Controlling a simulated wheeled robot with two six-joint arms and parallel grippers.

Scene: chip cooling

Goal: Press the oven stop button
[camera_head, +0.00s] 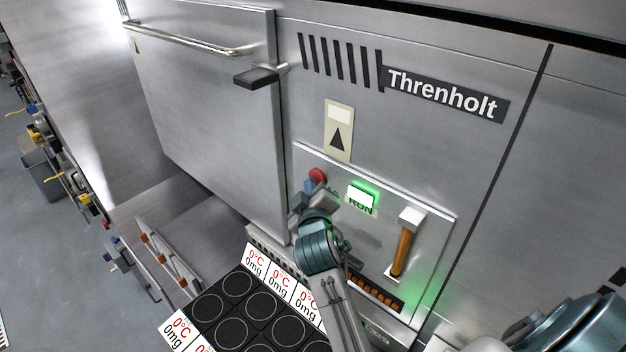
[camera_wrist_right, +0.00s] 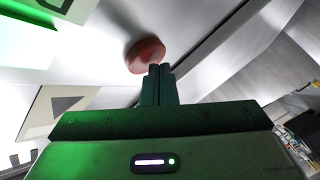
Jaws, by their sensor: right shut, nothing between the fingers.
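The red round stop button (camera_head: 317,175) sits on the oven's control panel, left of a green-lit RUN indicator (camera_head: 362,194). My right gripper (camera_head: 308,186) is shut and empty, with its tips right at the button. In the right wrist view the closed fingers (camera_wrist_right: 158,70) point at the red button (camera_wrist_right: 146,55) and overlap its lower right edge. I cannot tell whether they touch it. My left gripper is not in view.
A lever with an orange handle (camera_head: 402,250) stands right of the indicator. The oven door (camera_head: 205,110), with a bar handle, is at the left. Below is a black plate with round marks (camera_head: 237,284) and 0°C, 0mg labels. A grey bin (camera_head: 42,175) stands far left.

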